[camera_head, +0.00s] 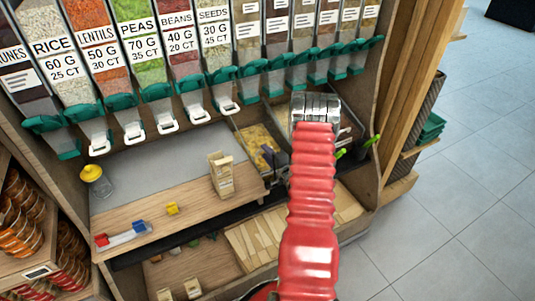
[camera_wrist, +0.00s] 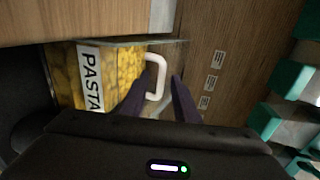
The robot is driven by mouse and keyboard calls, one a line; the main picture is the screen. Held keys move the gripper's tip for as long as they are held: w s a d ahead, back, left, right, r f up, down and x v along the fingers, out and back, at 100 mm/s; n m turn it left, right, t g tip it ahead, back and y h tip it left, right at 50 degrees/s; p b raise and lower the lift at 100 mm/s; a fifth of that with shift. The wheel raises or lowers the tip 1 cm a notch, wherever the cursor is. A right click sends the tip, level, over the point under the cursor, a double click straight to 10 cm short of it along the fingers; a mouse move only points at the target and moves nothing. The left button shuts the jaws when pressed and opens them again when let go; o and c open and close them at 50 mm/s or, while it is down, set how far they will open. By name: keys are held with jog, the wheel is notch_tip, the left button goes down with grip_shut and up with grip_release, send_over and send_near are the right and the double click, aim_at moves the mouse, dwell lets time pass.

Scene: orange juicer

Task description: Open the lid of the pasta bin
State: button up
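The pasta bin shows in the wrist view with yellow pasta behind its clear front and a white PASTA label (camera_wrist: 90,80). A white loop handle (camera_wrist: 158,72) stands at its right side, by the clear edge of the lid. My gripper (camera_wrist: 160,80) is open, its two dark fingers apart, with the handle seen between their tips. I cannot tell whether either finger touches it. In the head view, the pasta bin (camera_head: 255,137) sits on the wooden counter, with my dark gripper (camera_head: 269,155) at its right side. The lid looks down, partly hidden.
A row of dispensers with green fittings (camera_head: 155,92) hangs above the counter. A yellow-topped jar (camera_head: 93,175) is farther left. Another bin with green handles (camera_head: 368,145) lies right of my arm.

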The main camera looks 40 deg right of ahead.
jog(key=shift+c, duration=0.5)
grip_shut()
jog(key=shift+f, duration=0.1)
